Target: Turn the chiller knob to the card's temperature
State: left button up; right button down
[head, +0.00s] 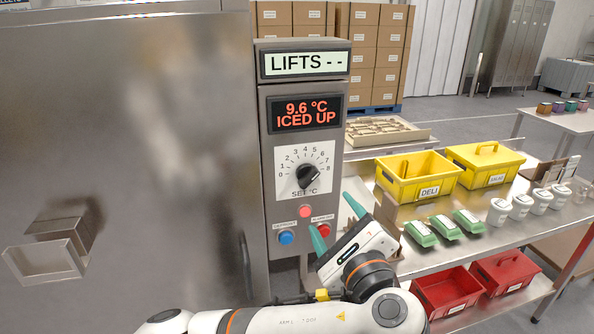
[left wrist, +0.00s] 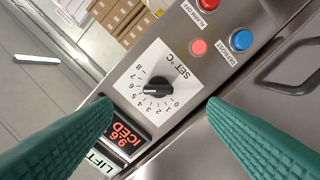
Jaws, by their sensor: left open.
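The chiller knob (head: 308,176) is black on a white dial plate (head: 285,160) marked 0 to 8 with "SET °C" below. The knob also shows in the left wrist view (left wrist: 157,88), beyond and between my fingertips; its exact setting is too small to tell. Above it a red display (head: 306,113) reads "9.6 °C ICED UP", and a pale sign (head: 305,63) reads "LIFTS --". My left gripper (head: 332,216) is open and empty, below and right of the knob, its green fingers apart from it. No readable temperature card shows. My right gripper is not in view.
Below the dial are a pink lamp (head: 305,211), a blue button (head: 286,238) and a red button (head: 323,230). A steel door fills the left. At right a bench holds yellow bins (head: 418,176), green packs (head: 445,228) and white tubs (head: 520,207); red crates (head: 446,291) sit lower.

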aim_at(311, 181)
pick_arm(q)
jog(key=x, duration=0.3)
jog(key=p+x, duration=0.1)
jog(key=x, duration=0.3)
jog(key=r+p+x, duration=0.1)
jog(key=x, duration=0.2)
jog(key=shift+w+a, duration=0.1)
jog(key=shift+a, duration=0.2)
jog(key=shift+w+a+f, duration=0.15)
jog(key=shift+w, duration=0.5)
